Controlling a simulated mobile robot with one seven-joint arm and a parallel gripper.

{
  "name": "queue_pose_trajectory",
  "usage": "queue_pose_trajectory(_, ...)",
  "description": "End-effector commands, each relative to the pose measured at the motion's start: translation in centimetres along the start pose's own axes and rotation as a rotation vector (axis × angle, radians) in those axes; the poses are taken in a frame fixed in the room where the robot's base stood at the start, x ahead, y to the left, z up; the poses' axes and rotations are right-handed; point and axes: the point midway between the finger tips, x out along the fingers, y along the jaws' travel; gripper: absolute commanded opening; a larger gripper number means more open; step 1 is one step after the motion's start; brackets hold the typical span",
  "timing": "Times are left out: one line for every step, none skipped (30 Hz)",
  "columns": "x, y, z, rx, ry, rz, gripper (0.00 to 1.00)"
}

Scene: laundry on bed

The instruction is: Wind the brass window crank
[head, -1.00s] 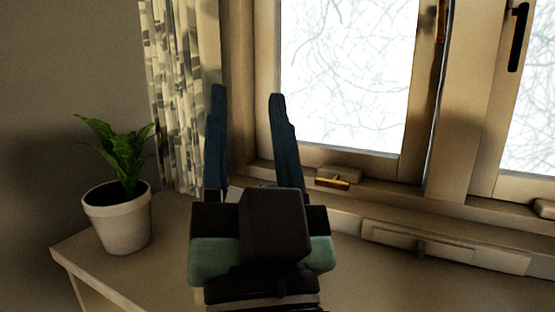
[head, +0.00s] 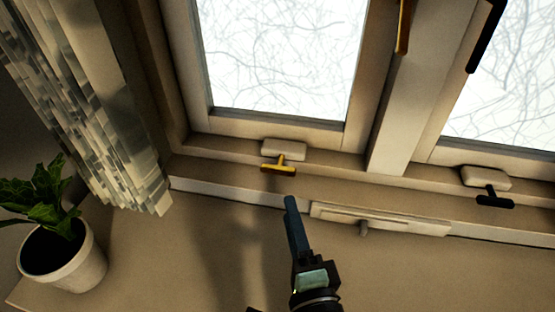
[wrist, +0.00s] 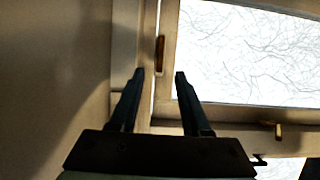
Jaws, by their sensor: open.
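The brass window crank (head: 280,168) sticks out from a pale housing (head: 284,150) at the bottom of the left window frame. In the wrist view the crank (wrist: 160,52) appears just beyond and between my fingertips. My gripper (head: 290,201) is seen edge-on in the head view, below and slightly right of the crank, with a visible gap to it in the picture. In the wrist view my gripper (wrist: 159,74) is open, with nothing between its fingers. The exact depth between fingertips and crank is hard to tell.
A black crank (head: 495,196) sits under the right window. A pale vent-like bar (head: 380,219) lies along the sill right of my gripper. A brass handle (head: 404,25) is on the frame. A patterned curtain (head: 90,110) and potted plant (head: 62,255) stand left.

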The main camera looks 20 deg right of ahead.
Motion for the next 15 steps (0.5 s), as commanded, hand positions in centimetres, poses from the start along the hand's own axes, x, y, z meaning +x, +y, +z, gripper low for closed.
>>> queue_pose_trajectory(0.9,-0.3,0.0,-0.001,0.000,-0.003,0.47)
queue_pose_trajectory(1.4,-0.3,0.0,-0.001,-0.001,-0.003,0.47)
queue_pose_trajectory(2.0,-0.3,0.0,0.000,-0.001,-0.004,0.47)
queue_pose_trajectory(2.6,-0.3,0.0,-0.001,0.000,-0.003,0.47)
queue_pose_trajectory(3.1,-0.3,0.0,-0.002,0.000,-0.004,0.47)
queue_pose_trajectory(3.8,-0.3,0.0,-0.003,0.000,-0.004,0.47)
queue_pose_trajectory(4.3,-0.3,0.0,-0.002,0.000,-0.004,0.47)
queue_pose_trajectory(4.8,-0.2,0.0,-0.003,0.000,-0.003,0.47)
queue_pose_trajectory(5.5,-0.3,0.0,-0.002,-0.001,-0.004,0.47)
queue_pose_trajectory(6.0,-0.3,0.0,-0.002,-0.001,-0.003,0.47)
queue_pose_trajectory(6.5,-0.3,0.0,-0.003,-0.001,-0.004,0.47)
queue_pose_trajectory(7.2,-0.2,0.0,-0.004,-0.001,-0.003,0.47)
queue_pose_trajectory(7.7,-0.2,0.0,-0.004,-0.001,-0.003,0.47)
queue_pose_trajectory(8.1,-0.2,0.0,-0.004,-0.001,-0.003,0.47)
queue_pose_trajectory(8.7,-0.2,0.0,-0.003,-0.001,-0.002,0.47)
